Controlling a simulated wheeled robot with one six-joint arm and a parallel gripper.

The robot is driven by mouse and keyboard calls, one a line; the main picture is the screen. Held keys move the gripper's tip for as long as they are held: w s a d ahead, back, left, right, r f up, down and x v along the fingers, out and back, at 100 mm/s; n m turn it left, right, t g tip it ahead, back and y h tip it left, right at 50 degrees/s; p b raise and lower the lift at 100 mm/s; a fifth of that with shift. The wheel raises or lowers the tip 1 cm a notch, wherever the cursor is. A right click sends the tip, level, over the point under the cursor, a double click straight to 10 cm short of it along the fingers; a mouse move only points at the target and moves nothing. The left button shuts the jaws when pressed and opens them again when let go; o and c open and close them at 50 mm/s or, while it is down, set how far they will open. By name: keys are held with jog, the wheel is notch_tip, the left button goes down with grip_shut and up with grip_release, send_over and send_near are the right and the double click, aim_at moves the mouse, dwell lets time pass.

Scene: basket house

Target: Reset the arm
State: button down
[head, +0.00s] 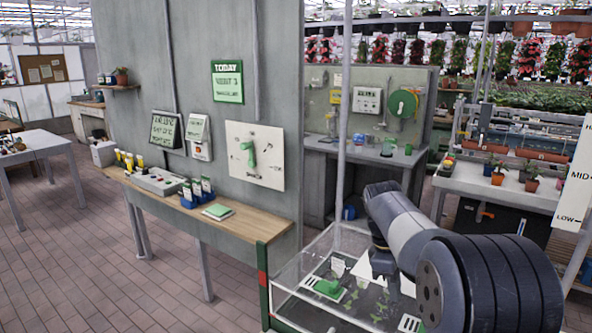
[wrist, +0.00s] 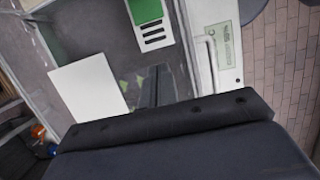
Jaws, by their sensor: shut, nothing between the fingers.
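My arm reaches in from the lower right of the head view and bends down over a clear-walled bench tray (head: 302,268). My gripper (head: 383,272) points down above this tray and is small and dark there. In the wrist view, the dark gripper body fills the bottom, and what look like slim fingers (wrist: 158,88) lie close together in front of it. Nothing shows held between them. A white panel (wrist: 88,86) lies to their left, and a green and white block (wrist: 148,18) lies beyond them.
A grey partition wall (head: 200,60) stands left of my arm, with a wooden shelf table (head: 235,226) along it. A potting bench (head: 490,180) with small pots stands at right. Clear tray walls surround the space under my gripper. Open brick floor (head: 90,270) lies at left.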

jog(key=shift+a+r, duration=0.1)
jog(key=shift+r, duration=0.35)
